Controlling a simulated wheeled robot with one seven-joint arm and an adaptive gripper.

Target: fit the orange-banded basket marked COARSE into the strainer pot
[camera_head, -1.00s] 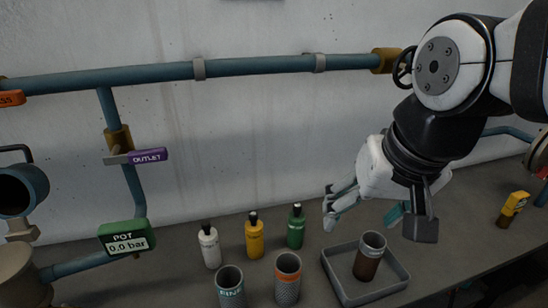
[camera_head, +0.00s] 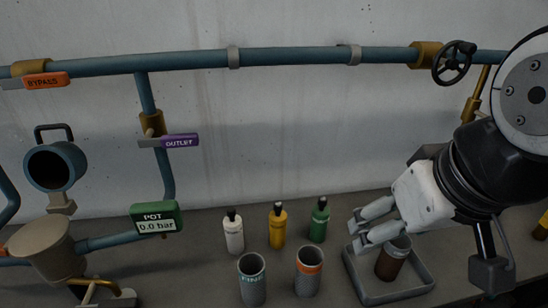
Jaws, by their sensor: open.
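The orange-banded basket (camera_head: 309,274) stands upright on the bench, a grey mesh cylinder with an open top. Its orange band is at the rim, and I cannot read its marking. The strainer pot (camera_head: 46,252) is the tan vessel at the lower left, joined to a blue pipe. Its inside is hard to make out. My gripper (camera_head: 360,231) is open and empty, its fingers pointing left. In the picture it lies above and to the right of the orange-banded basket, by the tray's back left corner, apart from the basket.
A basket marked FINE (camera_head: 252,282) stands just left of the orange-banded one. White, yellow (camera_head: 278,228) and green bottles stand behind. A blue round cover (camera_head: 55,168) stands above the pot. The gauge reads 0.0 bar (camera_head: 157,218).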

